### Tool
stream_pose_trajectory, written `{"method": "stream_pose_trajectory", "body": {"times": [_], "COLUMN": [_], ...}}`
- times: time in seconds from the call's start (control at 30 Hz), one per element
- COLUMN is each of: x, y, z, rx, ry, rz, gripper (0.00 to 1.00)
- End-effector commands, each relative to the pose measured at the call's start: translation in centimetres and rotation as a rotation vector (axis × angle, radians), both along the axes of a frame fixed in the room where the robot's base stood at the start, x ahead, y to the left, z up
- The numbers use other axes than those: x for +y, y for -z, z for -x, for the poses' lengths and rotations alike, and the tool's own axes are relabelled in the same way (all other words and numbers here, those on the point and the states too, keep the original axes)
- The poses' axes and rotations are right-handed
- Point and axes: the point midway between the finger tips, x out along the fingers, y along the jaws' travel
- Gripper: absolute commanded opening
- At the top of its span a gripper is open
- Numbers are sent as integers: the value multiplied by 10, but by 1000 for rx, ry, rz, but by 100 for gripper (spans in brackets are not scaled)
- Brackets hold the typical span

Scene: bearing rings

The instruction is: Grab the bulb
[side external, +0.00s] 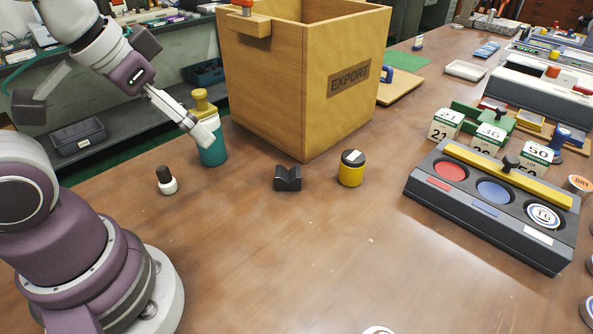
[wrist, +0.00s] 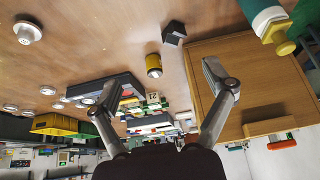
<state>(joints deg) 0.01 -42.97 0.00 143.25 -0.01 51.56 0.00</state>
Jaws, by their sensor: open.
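The thing that best fits the bulb (side external: 167,183) stands on the table at the left in the side external view. It is small, with a rounded white lower part and a dark upper part. I cannot make it out in the wrist view. My gripper (wrist: 160,84) is open, its two fingers spread wide with nothing held between them. In the side external view my gripper's end (side external: 193,120) is raised to the right of the bulb and overlaps the teal cup (side external: 212,150). Whether it touches the cup cannot be told.
A large wooden EXPORT box (side external: 300,85) stands behind. A black V-block (side external: 288,179) and a yellow jar (side external: 351,172) stand in front of it. A grey tray with coloured discs (side external: 480,215) is at the right. The front middle of the table is mostly clear.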

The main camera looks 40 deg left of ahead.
Motion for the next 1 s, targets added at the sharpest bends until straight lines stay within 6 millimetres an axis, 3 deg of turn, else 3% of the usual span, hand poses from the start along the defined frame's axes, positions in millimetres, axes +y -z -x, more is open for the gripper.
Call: {"method": "stream_pose_trajectory", "body": {"times": [0.17, 0.43, 0.53, 0.73, 0.9, 1.0], "x": [0, 1, 13, 90, 153, 171], "y": [0, 0, 2, 26, 63, 77], "z": [0, 0, -7, -27, -16, -8], "rx": [0, 3, 48, 246, 372, 408], "ry": [0, -7, -118, -693, -1123, -1252], "rz": [0, 2, 26, 166, 278, 313], "gripper": [57, 57, 57, 57, 57, 57]}}
